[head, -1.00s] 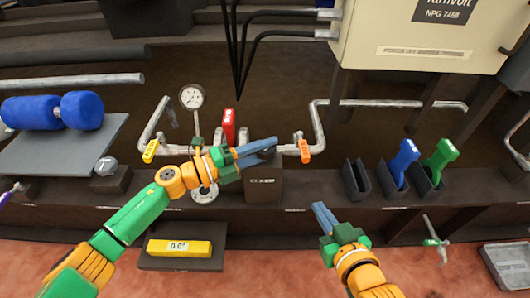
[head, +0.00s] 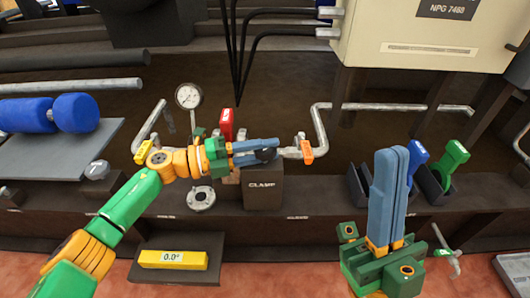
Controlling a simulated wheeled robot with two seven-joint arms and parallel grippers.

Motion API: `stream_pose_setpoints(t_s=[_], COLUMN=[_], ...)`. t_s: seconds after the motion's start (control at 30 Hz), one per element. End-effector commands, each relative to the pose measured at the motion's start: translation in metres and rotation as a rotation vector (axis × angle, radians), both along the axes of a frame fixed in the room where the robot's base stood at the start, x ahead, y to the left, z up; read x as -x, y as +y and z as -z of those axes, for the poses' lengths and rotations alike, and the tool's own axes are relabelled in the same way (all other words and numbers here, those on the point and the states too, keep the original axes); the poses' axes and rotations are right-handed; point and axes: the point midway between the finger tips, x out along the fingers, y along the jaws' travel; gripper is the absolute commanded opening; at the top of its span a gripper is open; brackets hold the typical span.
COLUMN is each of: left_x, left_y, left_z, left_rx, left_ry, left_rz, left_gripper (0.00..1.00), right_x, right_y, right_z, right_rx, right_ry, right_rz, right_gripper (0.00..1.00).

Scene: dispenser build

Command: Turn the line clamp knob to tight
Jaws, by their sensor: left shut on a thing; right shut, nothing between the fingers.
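The dark block marked CLAMP (head: 263,190) stands on the ledge in the middle of the head view. A dark knob (head: 266,155) sits at its top, mostly covered by my fingers. My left gripper (head: 270,151) reaches in from the left over the block. Its blue fingers lie nearly level and are shut on the knob. Any tight or loose marking on the knob cannot be made out. My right gripper (head: 391,157) is shut and empty, pointing up, to the right of the block and apart from it.
A grey pipe with yellow (head: 144,152) and orange (head: 307,151) tags runs behind the ledge. A gauge (head: 188,96) and a red part (head: 227,123) stand left of the block. Blue and green (head: 452,157) handled tools sit in holders behind my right gripper. A yellow bar (head: 173,260) lies in front.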

Motion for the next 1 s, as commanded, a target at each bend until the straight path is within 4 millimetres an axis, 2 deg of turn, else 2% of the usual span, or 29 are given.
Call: stream_pose_setpoints(t_s=[0.6,0.63,0.67,1.0], left_x=[0.0003,0.0003,0.0003,0.0001], left_y=[-0.0004,-0.0004,-0.0004,-0.0002], left_z=[0.0005,0.0005,0.0005,-0.0011], left_rx=[-0.001,-0.001,-0.001,0.000], left_ry=[0.001,0.001,0.001,0.000], left_rz=[0.013,0.013,0.013,0.012], left_gripper=[0.00,0.35,0.43,0.45], right_x=[-0.0004,-0.0004,-0.0005,-0.0023], right_y=[-0.0005,-0.0005,-0.0005,-0.0004], right_z=[0.0013,0.0013,0.0014,0.0010], right_rx=[-0.003,-0.003,-0.003,-0.001], right_ry=[-0.007,-0.007,-0.007,0.002], right_rz=[0.000,0.000,0.000,0.002], right_gripper=[0.00,0.00,0.00,0.00])
